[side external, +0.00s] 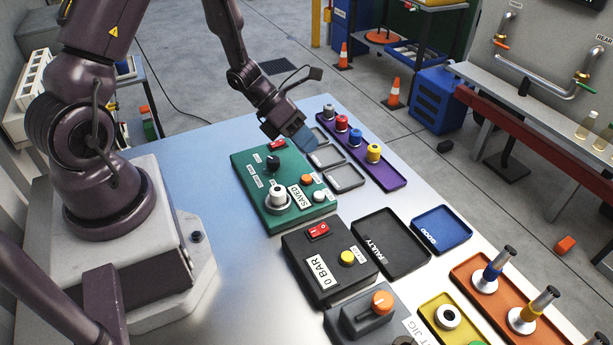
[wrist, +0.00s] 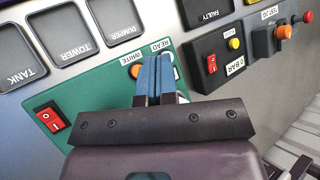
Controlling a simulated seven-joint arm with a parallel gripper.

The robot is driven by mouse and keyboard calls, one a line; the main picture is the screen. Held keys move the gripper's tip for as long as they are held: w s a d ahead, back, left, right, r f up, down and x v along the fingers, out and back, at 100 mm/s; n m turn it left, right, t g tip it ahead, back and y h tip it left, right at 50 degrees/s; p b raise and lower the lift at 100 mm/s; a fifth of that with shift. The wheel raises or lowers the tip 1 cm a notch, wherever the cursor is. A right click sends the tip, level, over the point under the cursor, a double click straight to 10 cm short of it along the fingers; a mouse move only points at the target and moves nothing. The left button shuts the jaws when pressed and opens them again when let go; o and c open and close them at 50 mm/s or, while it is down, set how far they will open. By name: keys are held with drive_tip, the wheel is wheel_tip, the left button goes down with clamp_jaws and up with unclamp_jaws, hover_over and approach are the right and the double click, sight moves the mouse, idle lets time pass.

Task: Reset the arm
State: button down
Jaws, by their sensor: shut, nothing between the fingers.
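My gripper (side external: 306,139) is shut and empty, its blue fingers pressed together. In the side external view it hangs over the far edge of the green box, near the grey trays. In the wrist view the shut fingers (wrist: 155,62) point over the green box (wrist: 100,103), near its orange button (wrist: 136,71) marked WRITE. The green box (side external: 247,163) carries a red switch (side external: 277,145), a dark knob (side external: 272,163), a SAVED label (side external: 298,196) and a silver-white round part (side external: 278,195) on its front.
A purple rack (side external: 391,182) with several coloured pieces stands beyond the grey trays (side external: 346,177). A black 0 BAR box (side external: 318,282), a FAULTY tray (side external: 402,254) and a blue GOOD tray (side external: 455,222) lie right of the green box. The table left of it is bare.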

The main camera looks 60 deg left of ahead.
idle(0.3)
drive_tip(key=shift+s+m, duration=0.1)
drive_tip(key=shift+m, duration=0.5)
drive_tip(key=s+d+r+m+y, duration=0.3)
drive_tip(key=s+r+m, duration=0.4)
drive_tip(key=r+m, duration=0.5)
drive_tip(key=s+d+r+m+y, duration=0.3)
drive_tip(key=s+r+m, duration=0.5)
drive_tip(key=m, duration=1.4)
wheel_tip(320, 180, up, 5)
drive_tip(key=shift+f+g+y, duration=0.15)
drive_tip(key=shift+g+y, duration=0.15)
drive_tip(key=shift+y, duration=0.1)
